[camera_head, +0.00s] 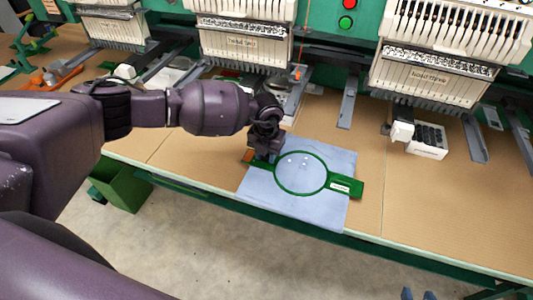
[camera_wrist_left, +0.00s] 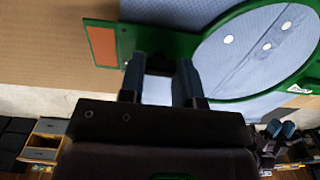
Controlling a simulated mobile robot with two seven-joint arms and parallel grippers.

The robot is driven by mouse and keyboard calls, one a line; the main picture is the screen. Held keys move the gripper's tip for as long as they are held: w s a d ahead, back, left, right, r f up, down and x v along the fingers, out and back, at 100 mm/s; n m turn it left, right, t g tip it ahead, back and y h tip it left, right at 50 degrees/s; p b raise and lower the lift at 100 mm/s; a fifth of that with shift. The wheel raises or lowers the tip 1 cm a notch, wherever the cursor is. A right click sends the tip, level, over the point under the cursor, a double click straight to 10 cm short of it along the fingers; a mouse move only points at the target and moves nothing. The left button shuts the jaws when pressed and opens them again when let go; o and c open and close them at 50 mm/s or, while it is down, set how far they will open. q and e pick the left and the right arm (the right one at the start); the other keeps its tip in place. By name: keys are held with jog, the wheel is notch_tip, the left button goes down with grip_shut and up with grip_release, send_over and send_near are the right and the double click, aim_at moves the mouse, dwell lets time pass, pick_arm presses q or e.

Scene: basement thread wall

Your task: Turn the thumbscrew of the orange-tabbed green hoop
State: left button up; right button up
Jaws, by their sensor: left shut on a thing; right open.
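The green hoop (camera_head: 326,180) lies on a light blue cloth (camera_head: 318,212) near the table's front edge. Its orange tab (camera_head: 248,156) is at its left end and shows larger in the left wrist view (camera_wrist_left: 102,46). My left gripper (camera_head: 265,155) reaches down at the hoop's left side, between tab and ring. In the left wrist view its fingers (camera_wrist_left: 160,62) are closed in at the hoop's edge, around the place of the thumbscrew. The thumbscrew itself is hidden by the fingers. My right gripper (camera_head: 418,295) shows only its two separated fingertips at the bottom edge, empty and away from the hoop.
Embroidery machine heads (camera_head: 245,40) stand along the back, with grey arms (camera_head: 346,108) reaching over the table. A white box with black slots (camera_head: 428,140) is at right. A green bin (camera_head: 122,186) stands below the table's left part.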

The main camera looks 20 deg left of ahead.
aim_at(267, 156)
dwell(0.3)
pick_arm(q)
jog(key=o, duration=0.9)
jog(key=shift+o, duration=0.2)
jog(key=shift+r, duration=0.15)
notch_tip(267, 156, up, 11)
jog(key=shift+f, duration=0.2)
